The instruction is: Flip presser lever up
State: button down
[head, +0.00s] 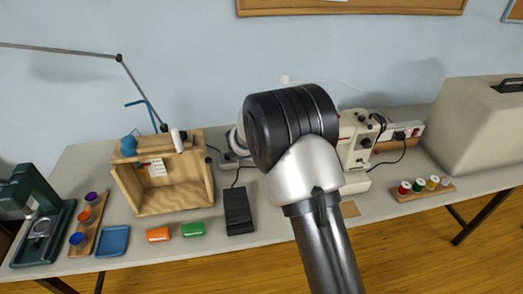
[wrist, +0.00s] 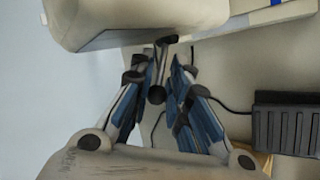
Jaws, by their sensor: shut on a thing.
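The sewing machine (head: 357,135) is cream-coloured and stands on the table, largely hidden behind my arm in the head view. In the wrist view its pale body (wrist: 130,18) fills the top. A small dark lever with a round black knob (wrist: 156,95) shows below the machine body. My gripper (wrist: 168,72) has its blue-padded fingers closed in around this lever, close to the machine. The exact contact is partly hidden by the fingers. The head view does not show my gripper; my arm covers it.
A black foot pedal (wrist: 287,122) lies on the table and also shows in the head view (head: 238,211). A thread-spool rack (head: 421,190) and a large beige case (head: 480,125) stand to the right. A wooden box (head: 178,208) stands to the left. Cables run behind the machine.

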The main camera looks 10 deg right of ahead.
dwell(0.3)
jog(key=c, duration=1.8)
grip_release()
jog(key=shift+c, duration=0.2)
jog(key=v, duration=1.2)
